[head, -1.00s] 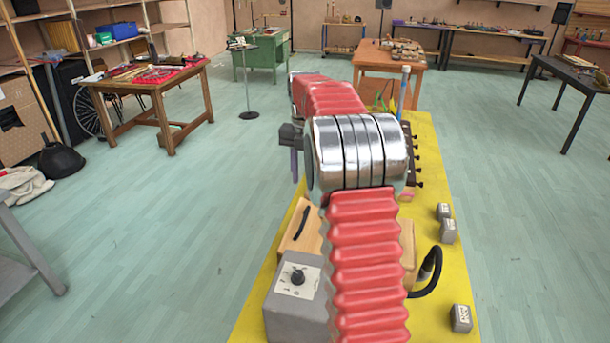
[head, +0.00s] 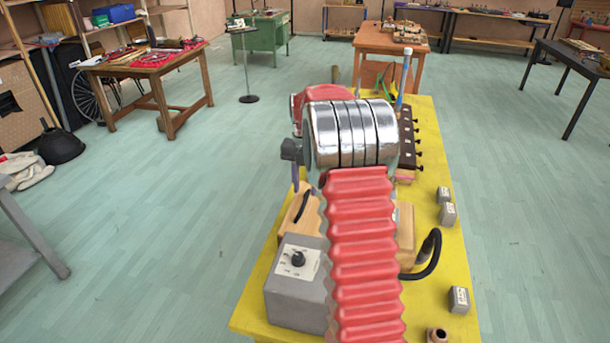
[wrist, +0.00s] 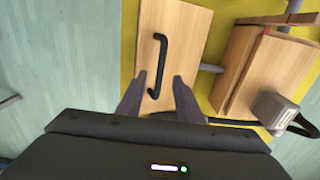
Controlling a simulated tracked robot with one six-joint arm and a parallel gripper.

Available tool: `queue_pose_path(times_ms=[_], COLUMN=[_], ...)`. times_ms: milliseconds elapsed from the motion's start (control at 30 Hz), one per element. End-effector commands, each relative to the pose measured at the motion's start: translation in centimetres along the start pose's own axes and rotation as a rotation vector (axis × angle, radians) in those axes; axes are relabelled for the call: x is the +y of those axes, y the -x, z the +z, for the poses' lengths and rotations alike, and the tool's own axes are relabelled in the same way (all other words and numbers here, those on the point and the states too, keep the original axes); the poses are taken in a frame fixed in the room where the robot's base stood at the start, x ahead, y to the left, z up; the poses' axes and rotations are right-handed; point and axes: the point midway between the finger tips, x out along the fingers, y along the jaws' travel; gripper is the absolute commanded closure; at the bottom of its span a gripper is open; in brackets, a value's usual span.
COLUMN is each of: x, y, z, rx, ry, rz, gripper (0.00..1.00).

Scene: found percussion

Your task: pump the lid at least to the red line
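A wooden lid (wrist: 173,40) with a black bar handle (wrist: 155,65) fills the upper middle of the wrist view. In the head view the wooden lid (head: 311,222) and its handle (head: 300,206) show partly, left of my arm. My gripper (wrist: 159,80) is open and empty, with one finger on each side of the handle's near part in the picture. I cannot tell whether the fingers are down at the handle's height. In the head view my arm hides most of the gripper.
A grey box with a knob (head: 285,292) stands in front of the lid on the yellow table (head: 445,140). Another wooden box (wrist: 265,65) is beside the lid, with a black hose (head: 434,255). Small grey blocks (head: 459,300) lie at the right. Open floor surrounds the table.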

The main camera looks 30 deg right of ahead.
Motion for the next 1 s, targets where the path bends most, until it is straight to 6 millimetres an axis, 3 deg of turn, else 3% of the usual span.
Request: queue_pose_path(times_ms=[300, 667, 1000], x=[0.0, 0.0, 0.0], y=[-3.5, -3.8, -3.8], z=[-0.1, 0.0, 0.0], rx=[0.002, 0.001, 0.0], ry=[0.0, 0.0, 0.0], rz=[-0.001, 0.0, 0.0], gripper=[0.67, 0.67, 0.91])
